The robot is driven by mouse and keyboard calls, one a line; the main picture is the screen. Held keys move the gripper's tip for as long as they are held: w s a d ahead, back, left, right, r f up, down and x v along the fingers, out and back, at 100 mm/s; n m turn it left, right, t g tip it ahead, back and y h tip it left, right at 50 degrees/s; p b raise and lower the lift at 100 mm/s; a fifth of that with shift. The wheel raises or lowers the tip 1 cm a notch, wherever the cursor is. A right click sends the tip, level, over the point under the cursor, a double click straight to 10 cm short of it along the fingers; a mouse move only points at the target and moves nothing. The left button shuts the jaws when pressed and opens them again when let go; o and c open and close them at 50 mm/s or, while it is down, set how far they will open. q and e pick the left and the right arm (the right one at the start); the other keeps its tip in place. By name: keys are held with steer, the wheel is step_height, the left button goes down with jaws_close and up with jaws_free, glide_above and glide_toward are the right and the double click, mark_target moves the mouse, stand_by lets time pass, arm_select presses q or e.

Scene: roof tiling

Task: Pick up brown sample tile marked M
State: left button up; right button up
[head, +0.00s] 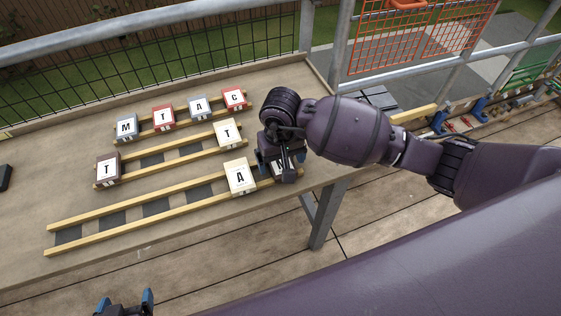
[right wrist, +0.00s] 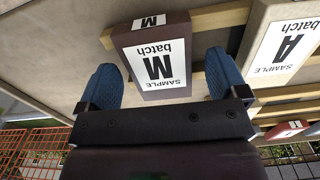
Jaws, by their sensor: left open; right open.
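The brown sample tile marked M (right wrist: 158,62) shows in the right wrist view, lying at the end of a wooden rail. My right gripper (right wrist: 162,78) is open, with one blue finger on each side of the tile; I cannot tell whether they touch it. My left gripper (head: 126,303) is open and empty at the bottom edge of the head view, away from the tiles.
A cream tile marked A (head: 240,176) sits close beside, on the same rails. A cream T tile (head: 227,133), a brown T tile (head: 107,169) and a back row with a blue M tile (head: 127,126) stand on rails. The table's front left is clear.

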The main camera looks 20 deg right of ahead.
steer(key=c, duration=1.1)
